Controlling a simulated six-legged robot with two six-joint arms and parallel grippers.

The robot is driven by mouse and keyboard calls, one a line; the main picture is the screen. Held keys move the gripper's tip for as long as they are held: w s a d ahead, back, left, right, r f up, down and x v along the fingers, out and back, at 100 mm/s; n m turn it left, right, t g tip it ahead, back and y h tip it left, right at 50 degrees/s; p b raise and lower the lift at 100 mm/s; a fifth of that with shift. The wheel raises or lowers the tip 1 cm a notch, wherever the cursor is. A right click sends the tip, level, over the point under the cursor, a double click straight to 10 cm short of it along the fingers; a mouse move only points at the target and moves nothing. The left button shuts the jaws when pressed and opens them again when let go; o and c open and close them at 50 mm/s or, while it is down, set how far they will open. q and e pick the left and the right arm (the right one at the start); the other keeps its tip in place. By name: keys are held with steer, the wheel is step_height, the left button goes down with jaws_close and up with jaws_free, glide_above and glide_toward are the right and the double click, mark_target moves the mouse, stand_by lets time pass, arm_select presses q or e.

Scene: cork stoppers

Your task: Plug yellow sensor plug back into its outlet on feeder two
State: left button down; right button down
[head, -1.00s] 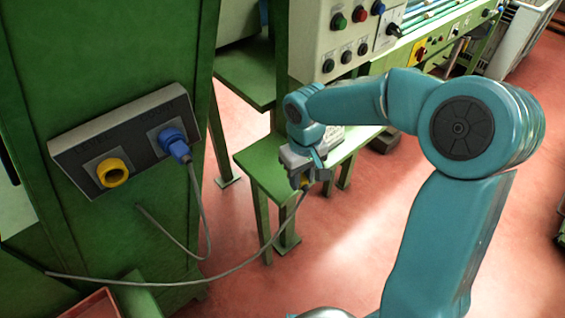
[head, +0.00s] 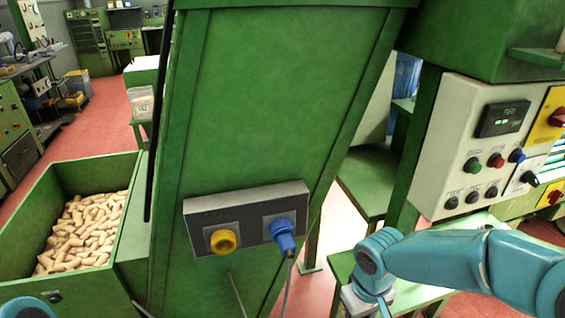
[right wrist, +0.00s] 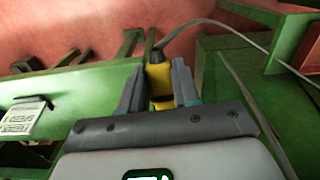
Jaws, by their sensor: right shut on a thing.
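The yellow sensor plug (right wrist: 159,80) is between the two fingers of my right gripper (right wrist: 160,90), which is shut on it; a grey cable runs from the plug's far end. In the head view my right gripper (head: 368,300) is at the bottom edge, right of the outlet box, its fingers cut off. The grey outlet box (head: 246,209) is on a green machine panel. Its yellow outlet (head: 222,241) on the left is empty, with a round dark opening. A blue plug (head: 284,238) is in the right outlet. My left gripper is out of view.
A green bin of corks (head: 86,228) stands at the left. A control panel (head: 478,150) with buttons is at the right, above a green bench. Grey cables hang below the outlet box. The space directly in front of the box looks clear.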

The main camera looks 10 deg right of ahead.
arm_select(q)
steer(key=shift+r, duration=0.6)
arm_select(e)
steer(key=w+a+m, duration=0.1)
steer(key=w+a, duration=0.2)
steer(key=w, duration=0.3)
steer(key=shift+w+a+r+m, duration=0.25)
steer(key=shift+w+a+m, duration=0.05)
steer(key=shift+w+a, duration=0.1)
